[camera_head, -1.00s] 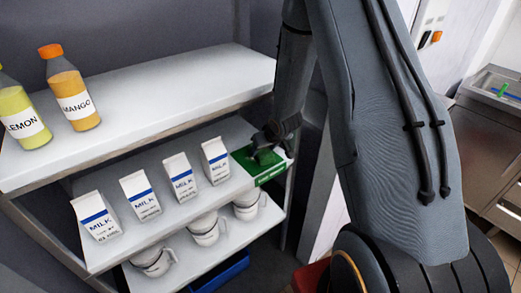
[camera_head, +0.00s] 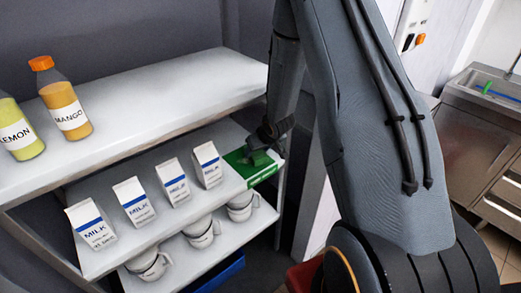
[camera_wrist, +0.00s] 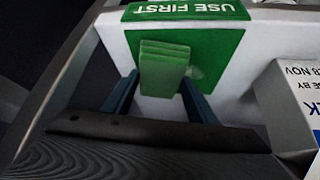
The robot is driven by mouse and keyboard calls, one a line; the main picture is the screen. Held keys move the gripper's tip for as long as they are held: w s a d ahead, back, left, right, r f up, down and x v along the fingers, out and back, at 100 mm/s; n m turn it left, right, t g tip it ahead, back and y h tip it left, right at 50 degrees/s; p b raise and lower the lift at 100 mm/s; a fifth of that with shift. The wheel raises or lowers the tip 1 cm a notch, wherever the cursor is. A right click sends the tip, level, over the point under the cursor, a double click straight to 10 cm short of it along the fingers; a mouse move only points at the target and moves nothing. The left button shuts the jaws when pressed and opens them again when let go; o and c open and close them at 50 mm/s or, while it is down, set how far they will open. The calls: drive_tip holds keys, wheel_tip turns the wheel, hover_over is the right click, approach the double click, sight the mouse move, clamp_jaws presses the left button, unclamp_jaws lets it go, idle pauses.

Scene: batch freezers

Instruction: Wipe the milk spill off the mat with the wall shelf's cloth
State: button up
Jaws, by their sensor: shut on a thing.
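A green mat marked "USE FIRST" (camera_wrist: 215,45) lies at the right end of the middle wall shelf; it also shows in the head view (camera_head: 262,176). My gripper (camera_wrist: 162,92) is shut on a folded green cloth (camera_wrist: 165,65), with a blue finger on each side. In the head view my gripper (camera_head: 264,146) reaches down over the mat. The cloth is over the mat, but I cannot tell whether they touch. A faint paler patch (camera_wrist: 196,72) shows on the mat just right of the cloth; the cloth may hide more of it.
Several milk cartons (camera_head: 170,181) stand in a row left of the mat, the nearest one close beside it. The top shelf (camera_head: 165,92) overhangs, with a lemon and a mango bottle (camera_head: 66,105) at left. Cups (camera_head: 200,232) stand below. A metal sink (camera_head: 478,115) is at right.

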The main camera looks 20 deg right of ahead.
drive_tip(key=shift+s+a+r+b, duration=0.15)
drive_tip(key=shift+s+a, duration=0.1)
drive_tip(key=shift+a, duration=0.5)
drive_tip(key=shift+s+a+f+b, duration=0.15)
drive_tip(key=shift+s+a, duration=0.15)
drive_tip(key=shift+a, duration=0.5)
drive_tip(key=shift+s+a+r+b, duration=0.15)
drive_tip(key=shift+s+a, duration=0.1)
drive_tip(key=shift+a, duration=0.5)
